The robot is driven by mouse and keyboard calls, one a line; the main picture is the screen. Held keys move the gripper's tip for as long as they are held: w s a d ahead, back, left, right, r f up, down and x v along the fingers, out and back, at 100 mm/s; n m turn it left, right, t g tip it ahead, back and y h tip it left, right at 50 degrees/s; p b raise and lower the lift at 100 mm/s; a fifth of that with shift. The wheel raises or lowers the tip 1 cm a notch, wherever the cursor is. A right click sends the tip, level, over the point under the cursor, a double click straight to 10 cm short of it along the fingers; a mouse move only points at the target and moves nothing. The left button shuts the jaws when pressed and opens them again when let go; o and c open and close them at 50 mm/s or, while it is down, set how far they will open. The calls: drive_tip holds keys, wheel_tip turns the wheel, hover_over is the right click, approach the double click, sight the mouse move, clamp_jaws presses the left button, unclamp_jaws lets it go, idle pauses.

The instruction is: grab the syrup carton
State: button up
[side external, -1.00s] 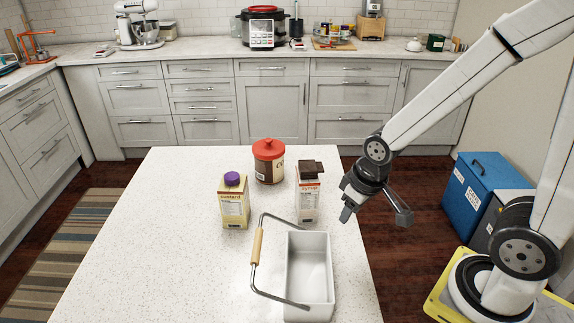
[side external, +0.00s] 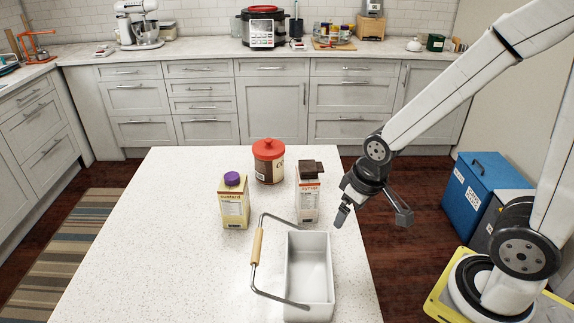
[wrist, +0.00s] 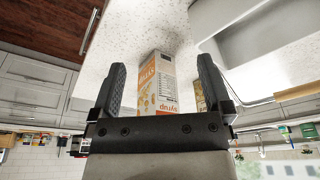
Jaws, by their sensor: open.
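The syrup carton (side external: 308,196), white and tan with a dark brown cap, stands upright on the white speckled counter (side external: 150,259). My gripper (side external: 343,217) is just right of the carton in the side view, apart from it. In the wrist view my gripper (wrist: 160,88) is open, with the syrup carton (wrist: 158,84) showing beyond and between its two dark fingers. Nothing is held.
A custard carton (side external: 234,203) with a purple cap stands left of the syrup carton. A red-lidded brown canister (side external: 268,163) stands behind. A white basket (side external: 321,312) with a wooden-grip handle (side external: 257,246) is in front. The counter's left side is clear.

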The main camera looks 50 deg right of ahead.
drive_tip(key=shift+r, duration=0.15)
drive_tip(key=w+r+v, duration=0.1)
drive_tip(key=w+v, duration=0.1)
drive_tip(key=v, duration=0.8)
drive_tip(key=w+d+r+n+t+h, duration=0.1)
drive_tip(key=w+d+r+n+t, duration=0.25)
drive_tip(key=w+d+t, duration=0.9)
drive_tip(key=n+g+y, duration=0.6)
drive_tip(key=y, duration=0.5)
approach(310, 165)
drive_tip(key=shift+x, duration=2.7)
drive_tip(key=shift+w+f, duration=0.1)
drive_tip(key=shift+w, duration=0.05)
